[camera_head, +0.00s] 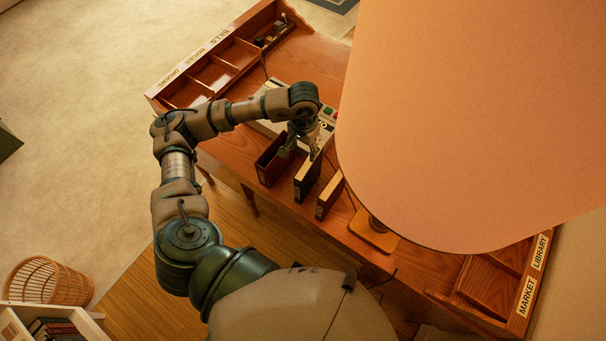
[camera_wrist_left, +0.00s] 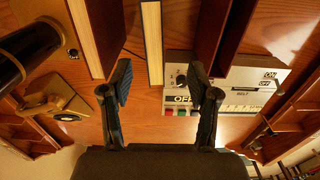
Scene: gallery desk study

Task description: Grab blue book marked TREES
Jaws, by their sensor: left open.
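Three books stand upright in a row on the desk: a dark red one (camera_head: 270,163), a dark middle one (camera_head: 307,178) and a brown one (camera_head: 328,197). No TREES title is readable, and I cannot tell for sure which cover is blue. My left gripper (camera_head: 299,149) is open above the far end of the middle book. In the left wrist view, the middle book's pale page edge (camera_wrist_left: 152,42) lies between the spread fingers (camera_wrist_left: 160,74), apart from both. The brown book (camera_wrist_left: 88,38) is left of them and the dark red book (camera_wrist_left: 213,32) right.
A grey control panel (camera_wrist_left: 240,88) with ON, OFF and BELT labels lies beyond the books. A large orange lampshade (camera_head: 460,110) hides much of the desk's right side. Labelled wooden compartments (camera_head: 215,74) line the far left end; a LIBRARY and MARKET tray (camera_head: 490,282) is at right.

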